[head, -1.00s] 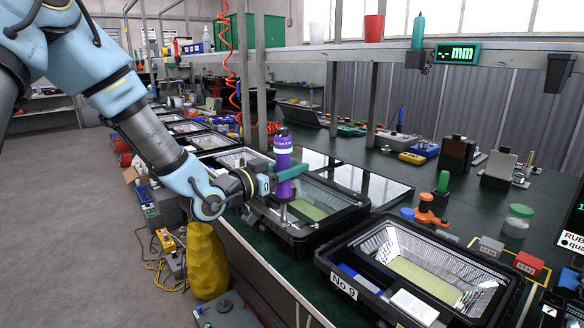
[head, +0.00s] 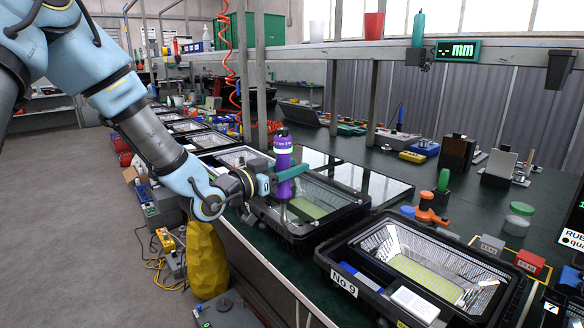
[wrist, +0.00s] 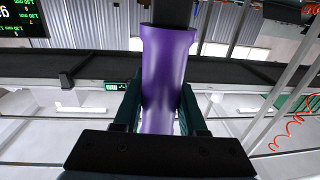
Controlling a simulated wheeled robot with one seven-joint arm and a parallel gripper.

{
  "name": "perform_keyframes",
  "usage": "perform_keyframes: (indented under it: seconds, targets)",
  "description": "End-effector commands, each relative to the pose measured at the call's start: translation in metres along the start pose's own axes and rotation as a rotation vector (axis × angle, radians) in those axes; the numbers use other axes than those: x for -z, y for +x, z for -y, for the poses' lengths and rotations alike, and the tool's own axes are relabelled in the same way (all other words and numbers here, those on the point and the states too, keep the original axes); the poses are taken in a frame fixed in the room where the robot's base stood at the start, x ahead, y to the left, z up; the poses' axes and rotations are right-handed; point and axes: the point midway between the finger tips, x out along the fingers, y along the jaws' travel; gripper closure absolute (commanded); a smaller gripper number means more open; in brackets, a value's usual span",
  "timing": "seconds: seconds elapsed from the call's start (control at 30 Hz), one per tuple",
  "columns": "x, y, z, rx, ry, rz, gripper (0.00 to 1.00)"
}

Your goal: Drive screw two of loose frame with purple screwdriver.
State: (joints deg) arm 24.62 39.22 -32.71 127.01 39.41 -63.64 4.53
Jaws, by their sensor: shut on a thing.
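The purple screwdriver (head: 283,165) stands upright in the head view. My gripper (head: 288,175) is shut on its purple body, which also fills the middle of the wrist view (wrist: 166,75). The screwdriver's lower end is over the near left corner of a black floodlight housing with a frame (head: 310,232) around its window. I cannot tell whether the tip touches a screw; the screw itself is too small to make out.
A second housing (head: 335,257) labelled No 9 stands to the right, with a blue item and a white box in it. Glass panes (head: 365,183) lie behind the held spot. An orange tool (head: 428,211) and red block (head: 530,263) lie at right. More housings line the bench at left.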

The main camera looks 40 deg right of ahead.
Motion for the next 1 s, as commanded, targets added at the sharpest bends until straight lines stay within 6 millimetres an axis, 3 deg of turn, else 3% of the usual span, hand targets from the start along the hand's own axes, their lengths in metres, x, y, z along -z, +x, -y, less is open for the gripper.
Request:
perform_keyframes:
  seconds: [1.0]
  targets:
    - [-0.0069, 0.0, -0.0001, 0.0, 0.0, 0.001, 1.0]
